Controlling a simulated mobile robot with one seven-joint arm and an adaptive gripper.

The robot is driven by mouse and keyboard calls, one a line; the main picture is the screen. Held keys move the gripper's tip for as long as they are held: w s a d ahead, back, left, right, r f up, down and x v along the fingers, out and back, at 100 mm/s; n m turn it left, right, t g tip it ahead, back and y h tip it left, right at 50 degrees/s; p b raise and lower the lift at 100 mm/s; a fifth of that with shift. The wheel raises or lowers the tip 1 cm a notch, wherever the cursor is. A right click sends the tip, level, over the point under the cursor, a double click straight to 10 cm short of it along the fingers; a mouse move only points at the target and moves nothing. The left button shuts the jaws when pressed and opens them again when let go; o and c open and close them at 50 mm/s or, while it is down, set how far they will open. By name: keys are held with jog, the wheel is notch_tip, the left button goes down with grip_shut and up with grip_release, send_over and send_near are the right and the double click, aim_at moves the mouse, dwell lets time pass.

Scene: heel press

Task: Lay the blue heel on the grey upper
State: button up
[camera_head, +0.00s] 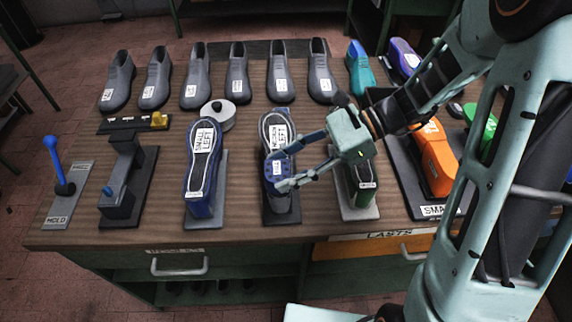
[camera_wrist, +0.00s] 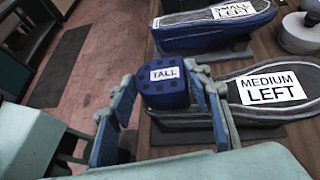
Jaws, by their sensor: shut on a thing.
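The blue heel (camera_head: 277,172) is a short dark-blue block with a white label. In the wrist view the heel (camera_wrist: 166,94) has small dark dots on top and its label reads TALL. My gripper (camera_head: 281,168) is shut on it, with a finger on either side; the fingers also show in the wrist view (camera_wrist: 163,82). A grey upper (camera_head: 282,202) stands sole up on a dark stand, its sole labelled MEDIUM LEFT. The upper (camera_wrist: 270,112) also shows in the wrist view. The heel is over the upper's near end and hides part of it. I cannot tell whether they touch.
A blue upper labelled SMALL LEFT (camera_head: 205,180) stands left of the grey one. A green piece on a grey stand (camera_head: 360,212) is under my wrist, at right. Farther left are a press (camera_head: 122,185) and a blue lever (camera_head: 55,160). Grey shoes (camera_head: 196,80) line the back.

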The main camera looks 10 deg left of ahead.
jog(key=shift+f, duration=0.3)
jog(key=o, duration=1.3)
jog(key=v, duration=1.2)
jog(key=shift+d, duration=0.1)
